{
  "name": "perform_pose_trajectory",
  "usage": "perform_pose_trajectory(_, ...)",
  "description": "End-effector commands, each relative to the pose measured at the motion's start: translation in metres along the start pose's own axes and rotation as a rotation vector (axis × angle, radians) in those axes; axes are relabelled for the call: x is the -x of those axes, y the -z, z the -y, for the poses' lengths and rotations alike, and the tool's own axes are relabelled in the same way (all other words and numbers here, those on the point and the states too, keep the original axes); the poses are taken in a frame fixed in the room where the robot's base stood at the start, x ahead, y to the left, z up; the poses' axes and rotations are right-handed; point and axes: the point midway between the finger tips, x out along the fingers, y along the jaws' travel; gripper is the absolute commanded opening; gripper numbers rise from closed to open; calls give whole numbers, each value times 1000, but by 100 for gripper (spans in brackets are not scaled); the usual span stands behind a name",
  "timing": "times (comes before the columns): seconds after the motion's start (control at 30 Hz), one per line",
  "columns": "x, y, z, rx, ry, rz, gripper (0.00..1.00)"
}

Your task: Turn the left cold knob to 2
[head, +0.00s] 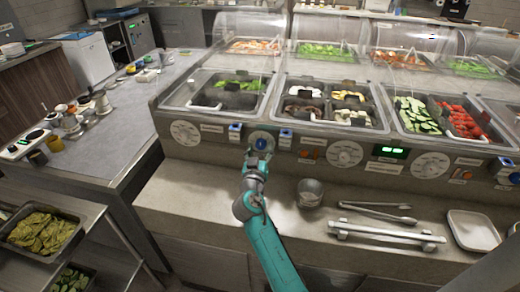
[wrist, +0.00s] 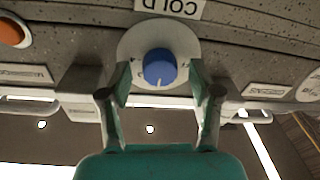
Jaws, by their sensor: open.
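The blue cold knob (wrist: 160,68) sits on a round pale dial plate in the wrist view, with a COLD label (wrist: 170,7) beside it, upside down. A white mark shows on the knob's edge; the dial numbers are too small to read. In the head view the knob (head: 261,144) is on the left of the counter's front panel. My gripper (wrist: 160,84) is open, with one finger on each side of the knob. The fingertips are close to it, with a gap visible on both sides. In the head view my gripper (head: 257,158) is just below the knob.
Blue-topped blocks (head: 235,131) and (head: 286,137) flank the knob on the panel. White dials (head: 345,154) and an orange switch (head: 308,153) lie further along. On the ledge below are a metal cup (head: 310,192), tongs (head: 378,211) and a tray (head: 473,231).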

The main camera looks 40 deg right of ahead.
Motion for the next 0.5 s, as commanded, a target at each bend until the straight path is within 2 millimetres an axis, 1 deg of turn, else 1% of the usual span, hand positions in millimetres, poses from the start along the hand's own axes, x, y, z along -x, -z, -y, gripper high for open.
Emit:
perform_pose_trajectory(0.17, 25, -1, 1, 1, 4, 0, 63)
perform_pose_trajectory(0.4, 73, -1, 1, 1, 5, 0, 63)
perform_pose_trajectory(0.5, 90, 0, 1, 1, 4, 0, 63)
